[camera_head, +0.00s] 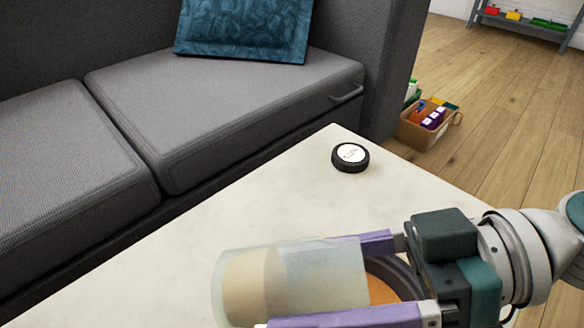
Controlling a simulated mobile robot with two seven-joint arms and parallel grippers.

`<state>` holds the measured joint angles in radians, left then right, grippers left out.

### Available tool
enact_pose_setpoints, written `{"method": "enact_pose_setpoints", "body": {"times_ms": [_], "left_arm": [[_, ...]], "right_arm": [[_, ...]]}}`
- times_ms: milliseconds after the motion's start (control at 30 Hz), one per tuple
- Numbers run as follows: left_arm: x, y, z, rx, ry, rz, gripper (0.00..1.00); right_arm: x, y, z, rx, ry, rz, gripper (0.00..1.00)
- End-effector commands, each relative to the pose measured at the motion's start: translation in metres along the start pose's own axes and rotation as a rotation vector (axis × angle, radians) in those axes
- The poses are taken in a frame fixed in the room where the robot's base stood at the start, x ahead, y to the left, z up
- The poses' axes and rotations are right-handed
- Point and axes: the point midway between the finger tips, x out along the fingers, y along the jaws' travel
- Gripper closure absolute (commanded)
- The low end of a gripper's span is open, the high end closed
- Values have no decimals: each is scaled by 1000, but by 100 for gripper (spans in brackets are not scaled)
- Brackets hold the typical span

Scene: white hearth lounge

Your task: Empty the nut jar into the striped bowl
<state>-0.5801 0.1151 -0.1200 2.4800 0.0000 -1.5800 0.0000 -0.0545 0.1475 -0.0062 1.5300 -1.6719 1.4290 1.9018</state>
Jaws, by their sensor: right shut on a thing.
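My right gripper (312,283) reaches in from the right, its two purple fingers shut on either side of a translucent jar. The jar (290,275) lies tipped on its side above the pale table, with tan contents showing toward its left end. A round bowl with a dark rim and orange inside (382,290) shows partly behind the jar and between my fingers; most of it is hidden, and I cannot make out stripes. I cannot tell whether anything has fallen into it. My left gripper is not in view.
A black round lid-like disc with a white label (350,157) lies on the table (215,235) near its far corner. A grey sofa (230,105) with a blue cushion (243,28) stands along the far side. A box of goods (425,130) sits on the wooden floor.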

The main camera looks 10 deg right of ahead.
Motion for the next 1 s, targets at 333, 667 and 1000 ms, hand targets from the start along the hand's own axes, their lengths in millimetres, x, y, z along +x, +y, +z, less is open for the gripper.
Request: {"method": "enact_pose_setpoints", "body": {"times_ms": [333,667,1000], "left_arm": [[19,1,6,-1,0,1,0],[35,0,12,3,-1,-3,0],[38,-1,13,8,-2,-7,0]], "right_arm": [[-1,3,6,0,99,-41,88],[-4,3,7,1,204,-83,88],[-6,2,4,-1,242,-100,88]]}}
